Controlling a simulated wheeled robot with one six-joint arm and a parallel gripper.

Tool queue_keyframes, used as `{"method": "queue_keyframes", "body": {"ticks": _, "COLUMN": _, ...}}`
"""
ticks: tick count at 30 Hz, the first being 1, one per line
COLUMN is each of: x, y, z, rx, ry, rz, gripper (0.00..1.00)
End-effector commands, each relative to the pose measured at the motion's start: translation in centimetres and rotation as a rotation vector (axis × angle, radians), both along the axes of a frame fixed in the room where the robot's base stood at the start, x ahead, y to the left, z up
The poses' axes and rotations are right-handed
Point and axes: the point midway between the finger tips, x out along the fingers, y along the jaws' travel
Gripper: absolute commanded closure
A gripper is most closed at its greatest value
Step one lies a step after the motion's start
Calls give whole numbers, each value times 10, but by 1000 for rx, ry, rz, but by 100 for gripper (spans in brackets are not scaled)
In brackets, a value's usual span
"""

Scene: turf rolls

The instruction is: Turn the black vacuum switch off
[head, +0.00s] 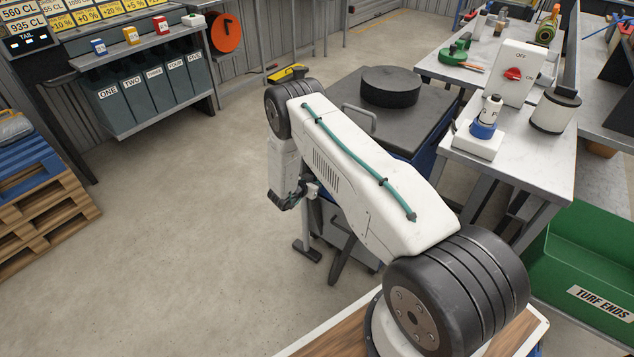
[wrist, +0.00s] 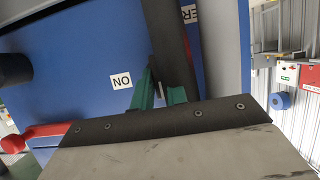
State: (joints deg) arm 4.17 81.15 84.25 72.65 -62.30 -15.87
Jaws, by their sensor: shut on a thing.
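In the wrist view a blue panel (wrist: 80,75) fills the left, with a white label (wrist: 121,81) on it that reads ON upside down. A black lever (wrist: 172,45), which looks like the vacuum switch, runs down from the top edge to the green fingertips of my gripper (wrist: 158,92). My gripper is shut on this lever, close to the label. The dark gripper body hides the lower part of the view. In the head view my arm hides the panel's switch side, and the fingertips cannot be made out there.
A red part (wrist: 32,136) and a dark round part (wrist: 14,70) are at the panel's left. In the head view a dark-topped cart (head: 420,112) carries a black disc (head: 390,86). A white box with a red knob (head: 513,74) stands on a bench.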

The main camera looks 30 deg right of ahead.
Motion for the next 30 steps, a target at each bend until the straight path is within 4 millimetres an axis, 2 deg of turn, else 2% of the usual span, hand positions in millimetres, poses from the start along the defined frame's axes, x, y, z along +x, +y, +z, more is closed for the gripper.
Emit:
{"method": "queue_keyframes", "body": {"ticks": 11, "x": 0, "y": 0, "z": 0, "rx": -2, "ry": 3, "rz": 1, "gripper": 100}}
{"method": "queue_keyframes", "body": {"ticks": 12, "x": 0, "y": 0, "z": 0, "rx": -2, "ry": 3, "rz": 1, "gripper": 74}}
{"method": "queue_keyframes", "body": {"ticks": 13, "x": 0, "y": 0, "z": 0, "rx": -2, "ry": 3, "rz": 1, "gripper": 66}}
{"method": "queue_keyframes", "body": {"ticks": 14, "x": 0, "y": 0, "z": 0, "rx": -2, "ry": 3, "rz": 0, "gripper": 64}}
{"method": "queue_keyframes", "body": {"ticks": 23, "x": 0, "y": 2, "z": 1, "rx": -2, "ry": 2, "rz": 1, "gripper": 64}}
{"method": "queue_keyframes", "body": {"ticks": 30, "x": -10, "y": 33, "z": 14, "rx": -2, "ry": 3, "rz": 4, "gripper": 64}}
